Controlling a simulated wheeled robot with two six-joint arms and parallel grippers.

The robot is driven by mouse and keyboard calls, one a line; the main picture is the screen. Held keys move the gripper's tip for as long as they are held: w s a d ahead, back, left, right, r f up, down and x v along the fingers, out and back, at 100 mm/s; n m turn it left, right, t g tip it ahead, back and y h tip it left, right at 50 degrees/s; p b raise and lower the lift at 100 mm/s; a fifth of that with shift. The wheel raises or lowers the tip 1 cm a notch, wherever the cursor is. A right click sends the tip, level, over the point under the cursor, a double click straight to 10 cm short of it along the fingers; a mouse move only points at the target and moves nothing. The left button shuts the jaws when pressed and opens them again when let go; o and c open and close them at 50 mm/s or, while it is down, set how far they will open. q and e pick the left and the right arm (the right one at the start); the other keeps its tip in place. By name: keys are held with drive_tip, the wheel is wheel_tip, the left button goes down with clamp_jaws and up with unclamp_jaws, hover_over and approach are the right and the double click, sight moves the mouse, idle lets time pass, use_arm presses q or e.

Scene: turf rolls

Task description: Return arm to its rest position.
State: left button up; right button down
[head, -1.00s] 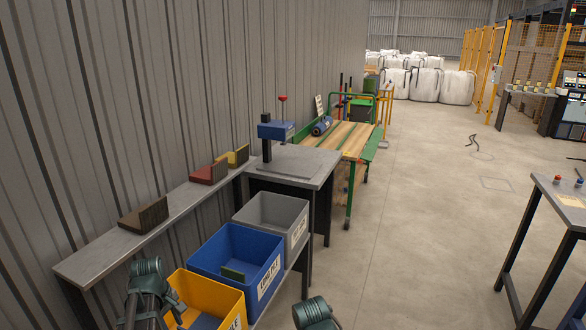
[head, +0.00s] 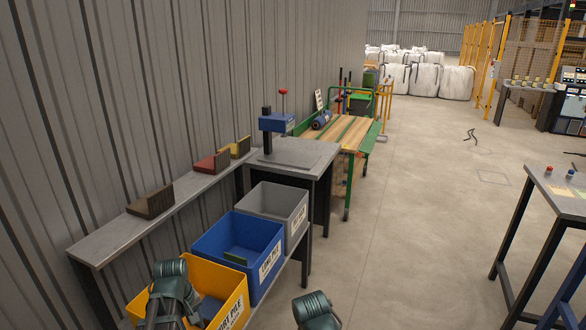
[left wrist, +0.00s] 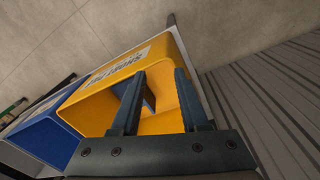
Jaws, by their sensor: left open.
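My left arm comes in at the bottom left of the head view, over the yellow bin (head: 238,282). My left gripper (left wrist: 160,73) is open in the left wrist view, its two fingers apart with nothing between their tips. They point over the mouth of the yellow bin, which also shows in that view (left wrist: 170,58). A dark blue-grey piece (head: 208,306) lies inside the bin. Part of my right arm shows at the bottom centre of the head view; its gripper is out of frame.
A blue bin (head: 272,245) holding a green piece (head: 236,259) and a grey bin (head: 290,205) stand beyond. A grey shelf (head: 115,235) with brush-like blocks runs along the wall. A table (head: 550,190) stands at right. The middle floor is clear.

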use_arm(q)
drive_tip(key=s+d+m, duration=0.6)
drive_tip(key=d+m, duration=0.3)
drive_tip(key=d, duration=0.2)
drive_tip(key=s+d+f+m+g+y+b, duration=0.15)
drive_tip(key=s+d+f+m+b, duration=0.35)
drive_tip(key=d+f+b, duration=0.55)
wheel_tip(320, 180, up, 18)
drive_tip(key=n+p, duration=0.1)
drive_tip(key=p, duration=1.7)
drive_tip(key=shift+s+r, duration=0.15)
drive_tip(key=shift+s, duration=0.15)
drive_tip(key=shift+t, duration=0.25)
